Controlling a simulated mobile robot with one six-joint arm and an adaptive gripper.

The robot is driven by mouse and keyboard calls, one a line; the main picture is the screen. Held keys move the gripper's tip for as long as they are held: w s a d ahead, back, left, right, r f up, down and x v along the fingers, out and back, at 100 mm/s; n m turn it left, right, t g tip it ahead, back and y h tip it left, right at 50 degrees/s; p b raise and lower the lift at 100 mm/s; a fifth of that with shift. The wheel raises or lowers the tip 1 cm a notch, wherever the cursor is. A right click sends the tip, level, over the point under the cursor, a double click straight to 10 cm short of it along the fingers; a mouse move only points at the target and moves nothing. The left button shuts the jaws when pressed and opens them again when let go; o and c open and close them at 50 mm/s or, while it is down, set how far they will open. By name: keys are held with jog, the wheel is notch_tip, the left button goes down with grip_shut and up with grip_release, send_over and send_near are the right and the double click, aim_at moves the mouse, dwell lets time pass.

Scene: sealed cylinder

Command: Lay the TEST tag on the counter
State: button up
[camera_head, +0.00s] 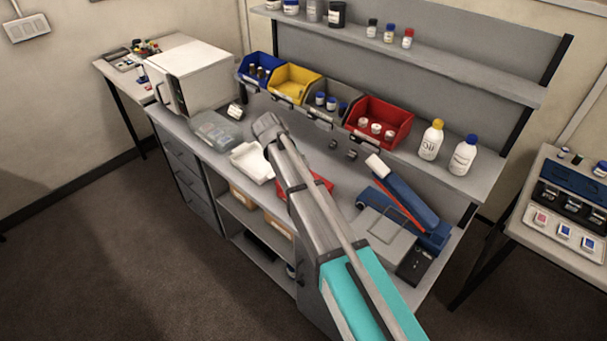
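The counter (322,161) is the grey worktop of the bench in the middle of the view. I cannot pick out a TEST tag; no lettering that small is legible.
A white appliance (193,76), clear case (216,130), white tray (252,162) and blue device (406,205) occupy the counter. Blue, yellow, grey and red bins (379,117) line its back. Two bottles (431,140) stand at right. A shelf (450,65) overhangs. Free counter is in narrow patches.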

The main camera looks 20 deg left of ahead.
jog(key=w+r+n+g+y+p, duration=0.2)
jog(key=w+r+n+g+p, duration=0.2)
jog(key=r+n+p, duration=0.1)
jog(key=shift+d+r+n+y+p, duration=0.2)
jog(key=shift+r+n+y+p, duration=0.15)
jog(key=shift+n+p, duration=0.65)
jog(key=shift+f+b, duration=0.1)
jog(key=shift+b, duration=0.2)
jog(key=f+b, duration=0.5)
jog(key=d+f+b, duration=0.1)
jog(key=f+b, duration=0.2)
jog(key=shift+s+f, duration=0.1)
jog(key=shift+f, duration=0.1)
jog(key=shift+d+f+b, duration=0.2)
jog(key=shift+f+b, duration=2.35)
jog(key=shift+b, duration=0.2)
